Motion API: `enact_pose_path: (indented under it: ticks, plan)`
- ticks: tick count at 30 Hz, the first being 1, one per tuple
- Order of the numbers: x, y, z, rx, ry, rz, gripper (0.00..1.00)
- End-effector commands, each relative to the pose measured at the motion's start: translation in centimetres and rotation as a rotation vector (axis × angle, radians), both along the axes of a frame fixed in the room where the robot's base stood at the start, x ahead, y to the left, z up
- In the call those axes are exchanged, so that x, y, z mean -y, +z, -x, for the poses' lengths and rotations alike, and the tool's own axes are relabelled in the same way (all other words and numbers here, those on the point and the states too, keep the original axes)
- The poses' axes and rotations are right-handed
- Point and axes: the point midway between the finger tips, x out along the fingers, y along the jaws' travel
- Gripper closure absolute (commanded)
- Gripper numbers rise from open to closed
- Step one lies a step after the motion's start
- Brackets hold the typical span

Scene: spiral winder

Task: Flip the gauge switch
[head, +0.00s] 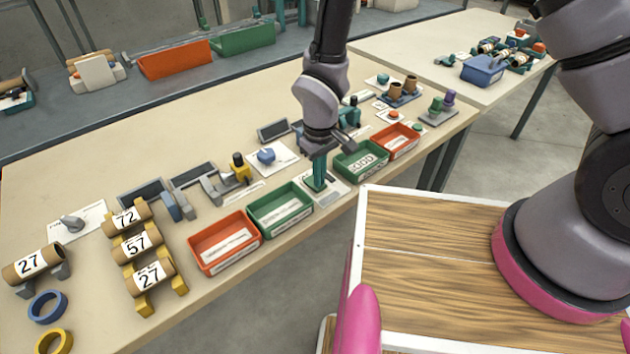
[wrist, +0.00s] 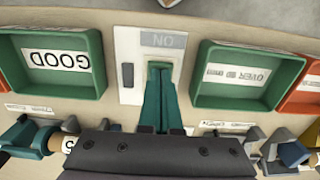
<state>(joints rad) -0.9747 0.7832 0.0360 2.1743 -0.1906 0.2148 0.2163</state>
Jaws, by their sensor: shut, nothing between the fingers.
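A white switch plate (head: 336,188) lies near the table's front edge, between two green trays. In the wrist view the plate (wrist: 129,42) carries a grey label reading "ON", upside down, and a small dark piece (wrist: 127,75) at its left side. My gripper (head: 317,184) points down over this plate, with its teal fingers together and empty. In the wrist view the fingers (wrist: 159,72) cover the middle of the plate and hide what lies under them. I cannot tell whether the tips touch the switch.
The green "GOOD" tray (head: 361,174) and another green tray (head: 252,221) flank the plate closely. Red trays (head: 196,254) (head: 379,149) stand beyond them. Behind are a yellow-and-grey gauge device (head: 240,179) and a blue knob on a white plate (head: 288,152).

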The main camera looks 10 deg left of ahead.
Motion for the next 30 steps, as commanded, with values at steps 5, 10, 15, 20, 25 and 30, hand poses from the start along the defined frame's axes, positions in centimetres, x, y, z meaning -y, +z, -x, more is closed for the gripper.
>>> enact_pose_path:
  ticks: [5,10,15,20,25,30]
  plan:
    - [0.0,-0.3,0.0,0.0,0.0,0.0,1.0]
    - [0.0,-0.4,0.0,0.0,0.0,0.0,1.0]
    - [0.0,0.4,0.0,0.001,0.0,-0.002,1.0]
    - [0.0,1.7,0.0,0.001,-0.001,-0.002,1.0]
    - [0.0,3.1,0.0,0.001,-0.001,-0.002,1.0]
    - [0.0,4.4,0.0,0.001,0.0,-0.002,1.0]
